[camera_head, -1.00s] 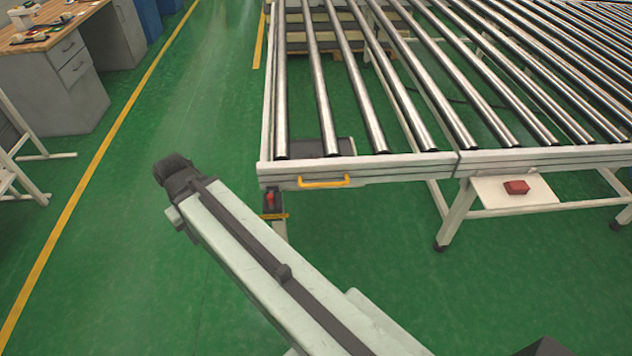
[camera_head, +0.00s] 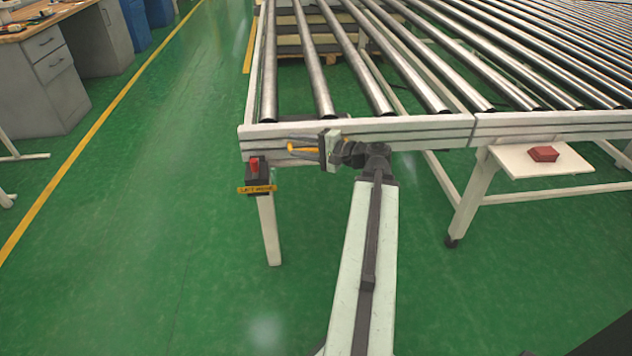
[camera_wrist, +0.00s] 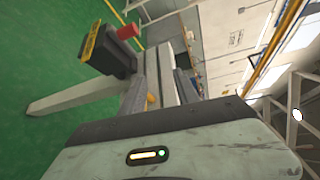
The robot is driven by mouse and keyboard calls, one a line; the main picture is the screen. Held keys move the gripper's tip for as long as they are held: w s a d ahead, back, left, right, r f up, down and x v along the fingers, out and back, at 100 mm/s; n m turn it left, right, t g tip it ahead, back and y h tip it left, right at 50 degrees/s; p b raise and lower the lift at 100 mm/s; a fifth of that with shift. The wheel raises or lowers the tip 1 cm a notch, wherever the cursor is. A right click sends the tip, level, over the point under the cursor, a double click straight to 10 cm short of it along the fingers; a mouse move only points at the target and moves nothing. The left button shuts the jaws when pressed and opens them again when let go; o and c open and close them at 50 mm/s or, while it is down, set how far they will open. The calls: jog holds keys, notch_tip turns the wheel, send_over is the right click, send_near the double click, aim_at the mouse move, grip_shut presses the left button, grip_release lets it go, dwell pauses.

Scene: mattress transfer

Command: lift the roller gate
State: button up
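The roller gate (camera_head: 425,129) is the left section of the roller conveyor, with a white front rail and steel rollers. It lies level with the section to its right. A yellow handle (camera_head: 304,149) is on its front rail, partly hidden by my gripper (camera_head: 292,150). My gripper is at the handle with its fingers pointing left, one above and one below the yellow bar. In the wrist view the fingers are apart, with a bit of the yellow handle (camera_wrist: 151,102) beside one finger. I cannot tell whether they touch it.
A black box with a red button (camera_head: 254,166) and a yellow label hangs below the gate's left corner, above a white leg. A red box (camera_head: 543,154) sits on a white shelf at right. Green floor is open at left, before grey cabinets (camera_head: 45,80).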

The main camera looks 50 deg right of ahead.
aim_at(317, 150)
jog(key=s+d+f+m+h+b, duration=0.25)
jog(key=s+d+f, duration=0.25)
jog(key=s+d, duration=0.35)
jog(key=shift+t+h, duration=0.25)
jog(key=shift+t, duration=0.15)
jog(key=w, duration=0.5)
jog(key=w+b, duration=0.1)
jog(key=w, duration=0.2)
jog(key=shift+w+a+f, duration=0.3)
jog(key=shift+a+f, duration=0.05)
jog(key=shift+a, duration=0.05)
grip_shut()
